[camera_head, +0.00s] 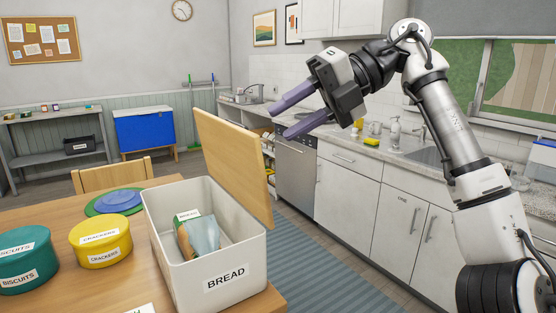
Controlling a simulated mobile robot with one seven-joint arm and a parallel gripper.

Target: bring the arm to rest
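My gripper (290,114) is raised in the air at the upper middle, above and to the right of the bread bin. Its two purple-grey fingers point left and are spread apart, with nothing between them. My white and black arm (446,120) rises from the lower right, bends at the top and comes down to the gripper. No part of my arm visibly touches the table or the bin.
A white BREAD bin (246,272) with its wooden lid (236,160) standing open holds a bread bag (196,236). Yellow CRACKERS (100,244) and green BISCUITS (24,260) tins stand left on the wooden table (110,285). A counter (362,160) and sink lie behind my arm.

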